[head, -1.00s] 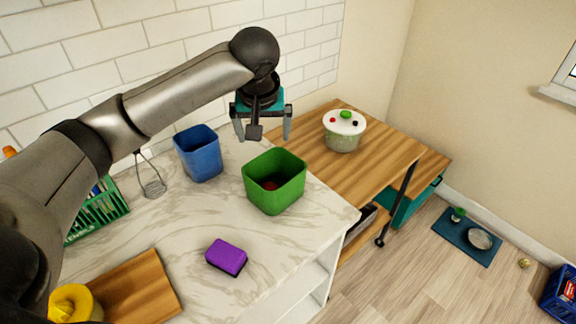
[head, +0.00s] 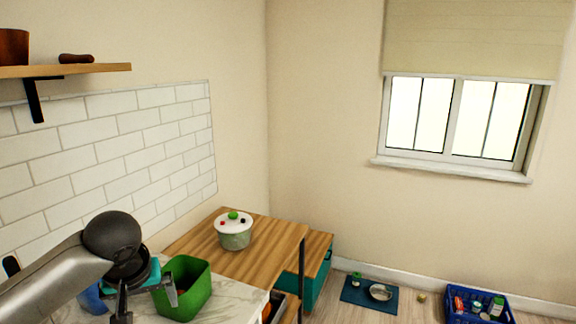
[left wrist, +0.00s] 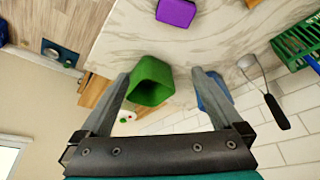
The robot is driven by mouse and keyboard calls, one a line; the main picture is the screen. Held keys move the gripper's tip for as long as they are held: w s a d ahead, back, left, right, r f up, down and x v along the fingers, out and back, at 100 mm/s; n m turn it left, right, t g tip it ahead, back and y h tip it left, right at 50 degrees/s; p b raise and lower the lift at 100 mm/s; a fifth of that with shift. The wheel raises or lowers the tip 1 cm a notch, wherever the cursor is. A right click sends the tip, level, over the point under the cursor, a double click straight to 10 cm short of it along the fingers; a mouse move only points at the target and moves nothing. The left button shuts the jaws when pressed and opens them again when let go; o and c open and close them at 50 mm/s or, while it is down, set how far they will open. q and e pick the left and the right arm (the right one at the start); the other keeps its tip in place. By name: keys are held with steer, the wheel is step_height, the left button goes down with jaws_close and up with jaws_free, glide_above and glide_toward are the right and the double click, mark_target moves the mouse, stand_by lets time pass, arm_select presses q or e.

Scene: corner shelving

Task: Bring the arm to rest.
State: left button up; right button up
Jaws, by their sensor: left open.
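My left gripper (head: 135,305) is at the bottom left of the head view, beside the green bin, with its lower part cut off by the frame. In the left wrist view my left gripper (left wrist: 161,75) has its two fingers spread apart with nothing between them touching both. The green bin (left wrist: 150,80) shows beyond the fingers in that view. My right gripper is in neither view.
The green bin (head: 196,298) and a blue bin (head: 92,299) stand on the marble counter (head: 232,301). A lidded pot (head: 235,238) stands on the wooden cart. A shelf (head: 95,70) hangs upper left.

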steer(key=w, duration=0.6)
arm_select(q)
steer(key=s+d+f+m+h, duration=0.3)
steer(key=s+d+f+m, duration=0.2)
steer(key=s+d+f, duration=0.5)
steer(key=s+f+m+y, duration=0.1)
steer(key=s+f, duration=0.2)
steer(key=s, duration=0.4)
steer(key=s+f+m, duration=0.1)
steer(key=s+f, duration=0.2)
steer(key=s, duration=0.4)
step_height(320, 180, down, 28)
steer(key=s+g+b, duration=0.1)
steer(key=g+b, duration=0.1)
steer(key=b, duration=0.5)
steer(key=s+a+f+b, duration=0.1)
steer(key=s+f+b, duration=0.2)
steer(key=s+f, duration=0.4)
steer(key=s+a+f+g+b, duration=0.1)
steer(key=s+a+f+b, duration=0.1)
steer(key=s+f, duration=0.6)
steer(key=shift+s+f+b, duration=0.3)
steer(key=shift+f+b, duration=0.25)
steer(key=shift+f, duration=2.2)
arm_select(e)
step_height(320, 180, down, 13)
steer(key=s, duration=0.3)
arm_select(q)
steer(key=shift+a, duration=0.1)
